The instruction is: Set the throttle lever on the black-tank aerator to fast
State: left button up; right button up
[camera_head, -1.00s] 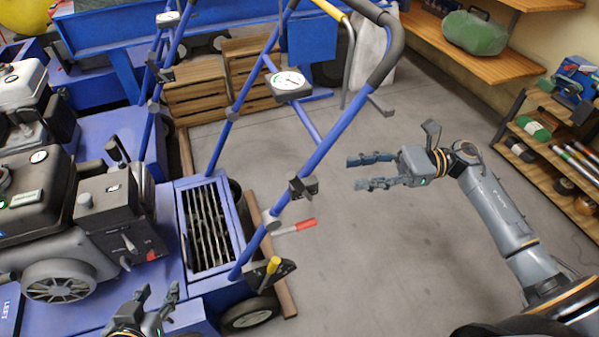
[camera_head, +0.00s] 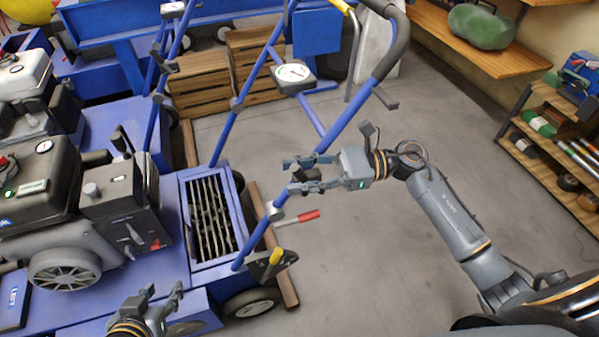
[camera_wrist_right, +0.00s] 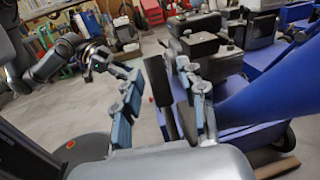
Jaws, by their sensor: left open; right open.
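The black-tank aerator stands at left in the head view, with its black tank (camera_head: 38,185) on a blue deck. Its blue handle tube (camera_head: 350,105) rises to the right. A small black control (camera_head: 308,174) sits on this tube, partly hidden by my right gripper; I cannot tell its lever setting. My right gripper (camera_head: 287,176) is open with its fingers around or beside that control; contact is unclear. In the right wrist view a dark upright piece (camera_wrist_right: 160,95) shows between the open fingers. My left gripper (camera_head: 165,292) is open and empty, low over the deck.
A red-handled lever (camera_head: 300,217) and a yellow-knobbed lever (camera_head: 275,257) sit lower on the handle. A gauge (camera_head: 293,73) is on the crossbar. Wooden crates (camera_head: 200,85) stand behind. A shelf (camera_head: 545,150) is at right. The floor between is clear.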

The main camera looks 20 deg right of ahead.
jog(key=shift+c, duration=0.2)
grip_shut()
